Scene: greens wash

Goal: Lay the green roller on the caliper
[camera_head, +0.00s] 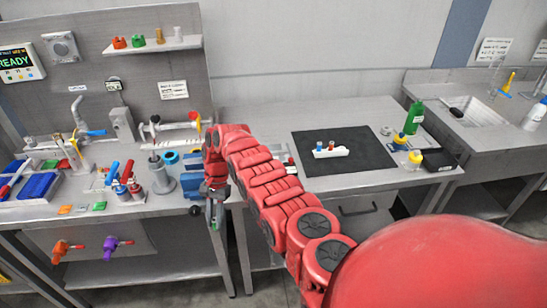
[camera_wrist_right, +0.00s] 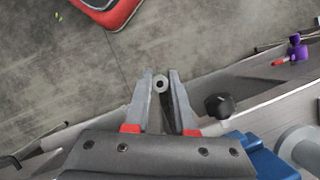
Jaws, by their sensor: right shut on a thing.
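My right gripper (camera_head: 213,215) hangs just off the front edge of the left bench, pointing down over the floor. In the wrist view the two fingers of my right gripper (camera_wrist_right: 161,88) are closed around a small round piece with a hole, seen end-on, which I take to be the green roller (camera_wrist_right: 161,82). It looks grey-green there, and only a small greenish bit shows between the fingers in the head view. I cannot make out the caliper in either view; my right arm covers part of the bench. My left gripper is not in view.
The left bench (camera_head: 110,212) is crowded with blue trays, clamps and coloured tools. A dark mat (camera_head: 370,155) with a white block (camera_head: 330,152) lies on the middle bench. A dark knob (camera_wrist_right: 220,105) is close to the fingers. A green bottle (camera_head: 413,118) stands right.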

